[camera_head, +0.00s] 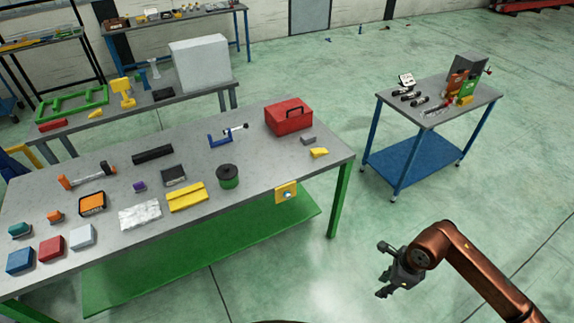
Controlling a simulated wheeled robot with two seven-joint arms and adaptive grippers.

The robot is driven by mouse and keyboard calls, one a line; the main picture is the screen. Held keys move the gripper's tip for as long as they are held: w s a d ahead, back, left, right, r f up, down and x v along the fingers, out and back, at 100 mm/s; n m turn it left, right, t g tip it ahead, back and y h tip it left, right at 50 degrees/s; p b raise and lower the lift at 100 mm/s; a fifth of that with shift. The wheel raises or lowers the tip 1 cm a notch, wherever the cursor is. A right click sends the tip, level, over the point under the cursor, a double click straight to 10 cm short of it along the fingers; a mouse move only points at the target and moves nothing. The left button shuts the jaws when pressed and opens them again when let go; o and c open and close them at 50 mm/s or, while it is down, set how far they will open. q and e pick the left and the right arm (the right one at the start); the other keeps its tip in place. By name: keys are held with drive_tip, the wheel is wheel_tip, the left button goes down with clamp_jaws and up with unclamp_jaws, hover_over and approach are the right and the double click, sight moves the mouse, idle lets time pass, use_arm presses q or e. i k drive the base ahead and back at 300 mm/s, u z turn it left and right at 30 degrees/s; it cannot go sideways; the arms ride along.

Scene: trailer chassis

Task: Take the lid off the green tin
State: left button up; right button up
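The green tin (229,182) stands upright on the grey workbench, near its front edge and right of the middle. Its dark top (227,171), which looks like a lid, sits on it. My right gripper (383,270) is over the floor to the right of the bench, well apart from the tin. Its fingers are spread and nothing is between them. My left gripper is out of view.
The workbench (115,222) has green legs. A yellow case (187,197) lies left of the tin, and a red toolbox (289,117) stands behind right. A blue-legged cart (437,101) holds tools. The floor (340,210) between bench and cart is clear.

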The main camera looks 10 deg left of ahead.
sight(225, 171)
drive_tip(key=i, duration=2.5)
drive_tip(key=u, duration=3.3)
